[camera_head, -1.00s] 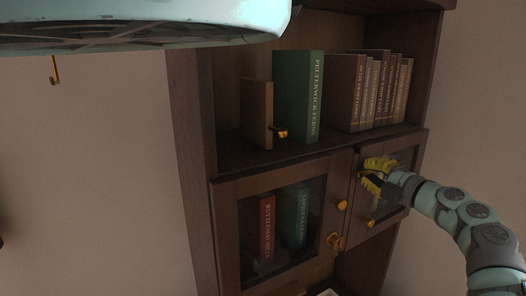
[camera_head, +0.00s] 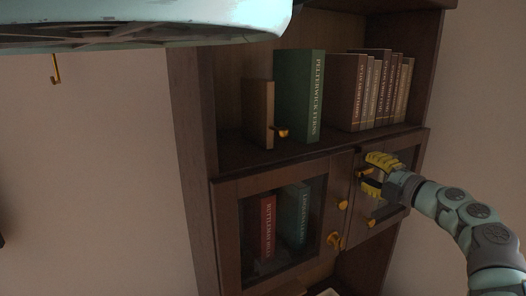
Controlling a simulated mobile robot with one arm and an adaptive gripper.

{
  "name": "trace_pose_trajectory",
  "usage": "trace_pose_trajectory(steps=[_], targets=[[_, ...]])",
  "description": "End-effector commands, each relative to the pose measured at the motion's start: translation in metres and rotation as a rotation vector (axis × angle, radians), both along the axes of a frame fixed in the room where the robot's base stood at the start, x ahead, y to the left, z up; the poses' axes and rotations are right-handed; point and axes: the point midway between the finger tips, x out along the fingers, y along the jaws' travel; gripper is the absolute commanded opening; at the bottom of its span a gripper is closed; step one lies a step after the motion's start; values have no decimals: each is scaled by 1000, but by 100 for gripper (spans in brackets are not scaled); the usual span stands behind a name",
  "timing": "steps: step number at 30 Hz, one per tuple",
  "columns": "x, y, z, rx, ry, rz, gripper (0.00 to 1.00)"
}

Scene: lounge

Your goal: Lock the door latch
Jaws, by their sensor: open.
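A dark wooden cabinet with two glass-paned doors stands ahead. The left door (camera_head: 228,222) and the right door (camera_head: 395,216) both look closed or nearly so. Small brass fittings sit near where the doors meet: a knob (camera_head: 342,205), a larger brass piece (camera_head: 334,240) below it, and another knob (camera_head: 371,223) on the right door. I cannot tell which brass piece is the latch. My gripper (camera_head: 364,174), with yellow fingers, is open at the upper left of the right door. A small brass piece shows between or just behind the fingers, partly hidden.
Red (camera_head: 267,226) and teal (camera_head: 294,213) books stand behind the left glass.

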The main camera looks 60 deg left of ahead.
Motion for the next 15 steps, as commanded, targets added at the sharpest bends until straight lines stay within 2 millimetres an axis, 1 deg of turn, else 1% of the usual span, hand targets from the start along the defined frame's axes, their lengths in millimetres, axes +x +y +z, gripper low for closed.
trace_pose_trajectory(steps=[5, 12, 15], targets=[[1, -23, -2, -4, -2, -8, 44], [-3, -73, -2, -4, 1, -8, 44], [-6, -91, -1, -4, 0, -6, 44]])
